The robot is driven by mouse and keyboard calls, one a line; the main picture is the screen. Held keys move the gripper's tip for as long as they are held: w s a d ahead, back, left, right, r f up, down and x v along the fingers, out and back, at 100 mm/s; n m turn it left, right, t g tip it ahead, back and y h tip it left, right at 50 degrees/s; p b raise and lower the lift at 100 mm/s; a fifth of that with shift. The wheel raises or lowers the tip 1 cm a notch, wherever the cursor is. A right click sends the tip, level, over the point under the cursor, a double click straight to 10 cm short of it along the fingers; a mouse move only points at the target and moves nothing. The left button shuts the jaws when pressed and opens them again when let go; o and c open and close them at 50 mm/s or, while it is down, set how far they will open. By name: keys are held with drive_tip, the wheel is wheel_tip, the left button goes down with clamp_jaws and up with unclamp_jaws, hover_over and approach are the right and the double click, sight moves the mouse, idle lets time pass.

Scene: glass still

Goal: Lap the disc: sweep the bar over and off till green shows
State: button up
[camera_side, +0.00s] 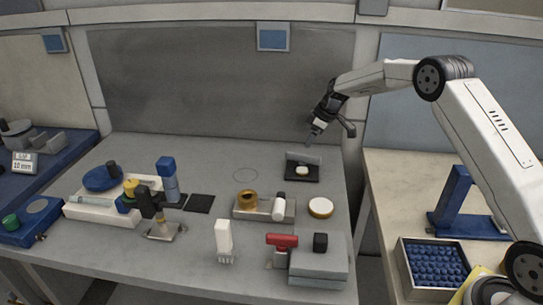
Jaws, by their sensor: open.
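On the stand lies a small cream-coloured piece (302,170), in front of a grey upright plate (305,157). A round cream disc with a gold rim (320,208) lies on the table in front of the stand. I cannot tell which piece is the bar. A green round knob (11,221) shows on a blue block at the far left.
A tray with a brass ring and white cylinder (263,214) stands mid-table. A white tray with blue and yellow parts (104,208) is at left, beside a dark square (200,203). A red-topped piece (282,240) and grey block (318,262) stand in front. The back middle is clear.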

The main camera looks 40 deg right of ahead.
sight(304, 154)
drive_tip(key=shift+d+f, duration=0.1)
drive_tip(key=shift+d, duration=0.45)
drive_tip(key=shift+f, duration=0.1)
drive_tip(key=shift+x, duration=3.8)
drive_tip(key=shift+w, duration=0.1)
drive_tip(key=shift+c, duration=0.2)
clamp_jaws()
